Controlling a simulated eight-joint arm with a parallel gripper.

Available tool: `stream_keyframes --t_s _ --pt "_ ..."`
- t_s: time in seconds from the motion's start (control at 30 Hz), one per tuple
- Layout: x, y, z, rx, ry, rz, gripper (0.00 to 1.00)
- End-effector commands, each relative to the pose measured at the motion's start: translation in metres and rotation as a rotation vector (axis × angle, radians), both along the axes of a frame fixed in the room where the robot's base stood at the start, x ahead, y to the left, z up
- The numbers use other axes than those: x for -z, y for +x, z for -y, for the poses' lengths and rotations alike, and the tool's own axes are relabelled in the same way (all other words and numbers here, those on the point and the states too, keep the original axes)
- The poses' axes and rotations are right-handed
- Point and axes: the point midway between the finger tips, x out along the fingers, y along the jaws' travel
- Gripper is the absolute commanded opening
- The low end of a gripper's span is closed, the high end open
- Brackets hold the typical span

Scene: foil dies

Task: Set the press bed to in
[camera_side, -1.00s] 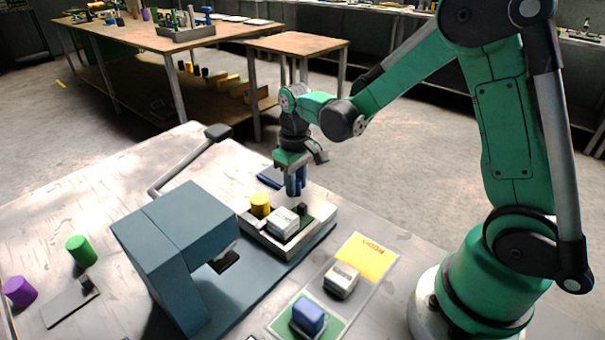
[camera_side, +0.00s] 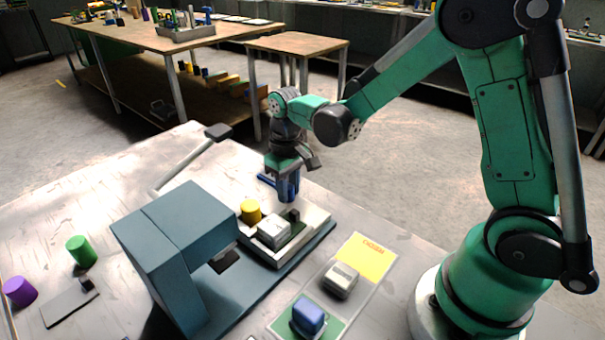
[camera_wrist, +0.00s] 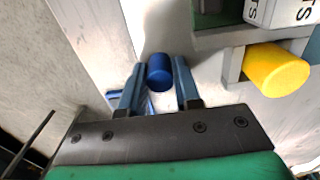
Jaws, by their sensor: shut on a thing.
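The press (camera_side: 178,230) is a blue-grey block frame on a flat base, at the left of centre in the side view. Its bed (camera_side: 300,243) is a pale tray partly out on the base, at the open side of the frame. A yellow cylinder (camera_side: 250,211), a white lettered block (camera_side: 273,232) and a small dark knob sit on it. My gripper (camera_side: 288,197) is low at the bed's far end. In the wrist view its fingers stand either side of a round blue knob (camera_wrist: 159,74), and they are shut on it. The knob is hidden between the fingers in the side view.
A grey lever (camera_side: 190,160) with a dark grip rises behind the press. A card (camera_side: 345,283) with a white block and a blue-topped block (camera_side: 308,317) lies right of the base. Green and purple cylinders (camera_side: 19,290) stand at the left.

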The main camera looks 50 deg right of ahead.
Motion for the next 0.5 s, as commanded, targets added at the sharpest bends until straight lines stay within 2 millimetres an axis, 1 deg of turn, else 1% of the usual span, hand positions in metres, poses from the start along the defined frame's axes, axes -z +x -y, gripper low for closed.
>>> stream_keyframes --t_s 0.03,0.1,0.2,0.3,0.4,0.5 --pt "0.0 0.001 -0.015 -0.01 0.001 0.003 0.0" --pt "0.0 0.001 -0.035 -0.012 0.001 0.003 0.0" --pt "0.0 0.001 -0.063 -0.011 0.001 0.004 0.0" --pt "0.0 0.001 -0.085 -0.008 0.001 0.005 0.0" --pt "0.0 0.001 -0.098 -0.004 0.001 0.005 0.0" --pt "0.0 0.001 -0.104 -0.002 0.002 0.005 0.0"
